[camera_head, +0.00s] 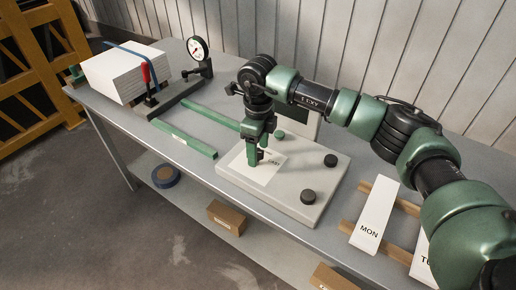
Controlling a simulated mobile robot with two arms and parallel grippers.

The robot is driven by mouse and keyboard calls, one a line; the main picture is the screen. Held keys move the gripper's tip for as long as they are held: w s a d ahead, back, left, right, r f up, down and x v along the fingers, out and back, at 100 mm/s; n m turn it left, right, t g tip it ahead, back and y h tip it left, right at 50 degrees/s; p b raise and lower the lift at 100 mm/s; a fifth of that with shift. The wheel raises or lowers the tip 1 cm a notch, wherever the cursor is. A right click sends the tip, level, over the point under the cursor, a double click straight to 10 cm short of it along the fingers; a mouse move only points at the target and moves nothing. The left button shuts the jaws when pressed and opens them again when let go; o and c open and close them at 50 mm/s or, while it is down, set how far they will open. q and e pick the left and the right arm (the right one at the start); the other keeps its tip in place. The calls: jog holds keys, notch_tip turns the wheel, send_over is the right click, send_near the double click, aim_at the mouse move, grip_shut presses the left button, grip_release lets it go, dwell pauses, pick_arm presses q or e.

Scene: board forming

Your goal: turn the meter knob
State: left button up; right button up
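A light grey panel (235,182) lies on the bench below my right gripper. It carries a black round knob (330,160) at its right edge, another black knob (308,196) nearer its front corner, and a small green round piece (280,134) at its back. A white card (266,173) with small dark print lies on it. No mark shows which knob is the meter's. My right gripper (257,161) points down just over the card, left of both black knobs and apart from them. Its finger gap is too small to judge. My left gripper is out of view.
A round dial gauge (198,49) stands at the back left beside a white stack (124,70) under a blue strap and a red-handled clamp (148,76). Green bars (185,138) lie left of the panel. A white "MON" board (376,212) rests on wooden strips at right.

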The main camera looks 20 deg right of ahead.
notch_tip(320, 180, up, 7)
jog(key=shift+f+b, duration=0.2)
jog(key=shift+b, duration=0.7)
jog(key=shift+r, duration=0.65)
